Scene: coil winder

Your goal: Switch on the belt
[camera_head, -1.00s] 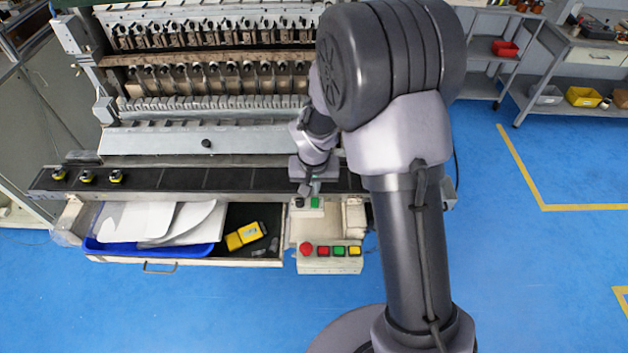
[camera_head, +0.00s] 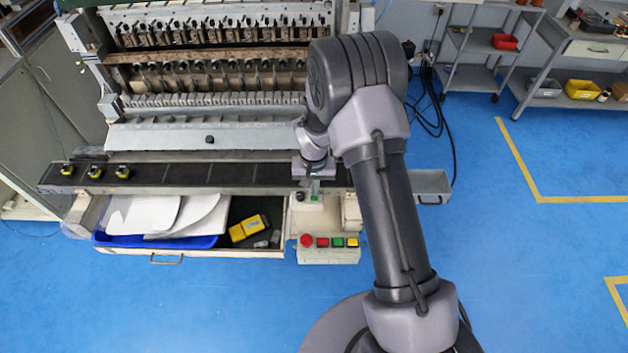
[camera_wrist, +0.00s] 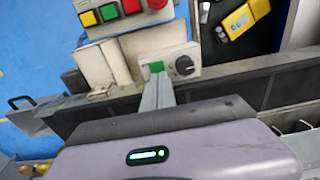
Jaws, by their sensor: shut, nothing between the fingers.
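A small pale switch box (camera_head: 306,200) stands at the front edge of the dark belt (camera_head: 225,174). It has a green button (camera_head: 314,198) and a black knob (camera_head: 300,197). In the wrist view the green button (camera_wrist: 156,67) is left of the black knob (camera_wrist: 184,66). My gripper (camera_head: 314,190) points down at the box, its fingers shut and empty. In the wrist view the fingertips of my gripper (camera_wrist: 157,82) are right by the green button, partly in front of its lower edge. I cannot tell whether they touch it.
A panel with a red mushroom button (camera_head: 306,241) and red, green and yellow buttons is below the switch box. An open drawer (camera_head: 190,250) with papers and a yellow device (camera_head: 248,229) is left. Several black-and-yellow parts (camera_head: 94,172) sit on the belt's left end.

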